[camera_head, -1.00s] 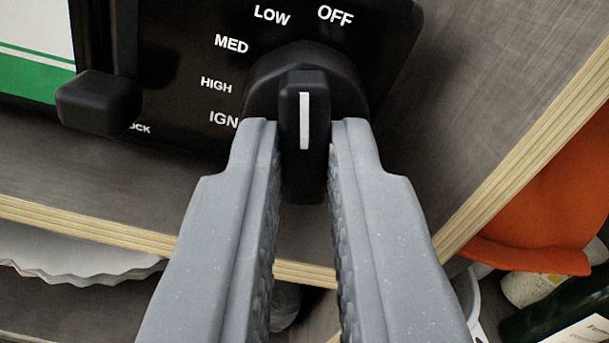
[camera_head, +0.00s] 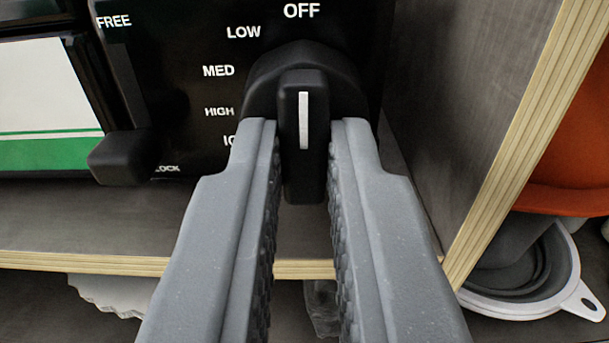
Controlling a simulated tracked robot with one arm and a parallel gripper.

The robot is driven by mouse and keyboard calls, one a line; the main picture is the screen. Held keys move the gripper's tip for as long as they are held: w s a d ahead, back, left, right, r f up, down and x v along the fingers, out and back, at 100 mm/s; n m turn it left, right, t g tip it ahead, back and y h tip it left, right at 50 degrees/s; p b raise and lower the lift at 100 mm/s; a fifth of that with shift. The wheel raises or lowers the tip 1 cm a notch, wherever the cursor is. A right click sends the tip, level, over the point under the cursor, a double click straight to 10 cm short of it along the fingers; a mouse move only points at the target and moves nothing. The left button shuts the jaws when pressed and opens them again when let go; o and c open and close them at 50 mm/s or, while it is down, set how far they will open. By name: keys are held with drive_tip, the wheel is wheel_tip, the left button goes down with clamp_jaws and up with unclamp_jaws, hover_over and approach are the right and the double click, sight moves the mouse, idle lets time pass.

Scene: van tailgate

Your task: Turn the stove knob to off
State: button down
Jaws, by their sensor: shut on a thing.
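The black stove knob (camera_head: 292,85) sits on the black control panel (camera_head: 190,105), with a white line on its raised grip bar. My gripper (camera_head: 303,150) is shut on the knob's grip bar, one grey finger on each side. The white line points straight up in the picture, close to the OFF label (camera_head: 301,11), which is just above the knob. The LOW, MED and HIGH labels run down the panel to the left of the knob. The IGN label is partly hidden by the left finger.
A black lever (camera_head: 124,157) stands left of the knob, between FREE and LOCK labels. A plywood-edged shelf wall (camera_head: 520,140) rises close on the right. Beyond it are an orange thing (camera_head: 575,150) and a grey-white funnel-like bowl (camera_head: 535,270). A white scalloped item (camera_head: 115,292) lies below left.

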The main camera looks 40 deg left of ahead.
drive_tip(key=shift+d, duration=0.1)
drive_tip(key=c, duration=1.5)
unclamp_jaws()
drive_tip(key=shift+o, duration=0.2)
drive_tip(key=v, duration=1.3)
drive_tip(key=shift+s+d, duration=0.2)
drive_tip(key=shift+d, duration=0.05)
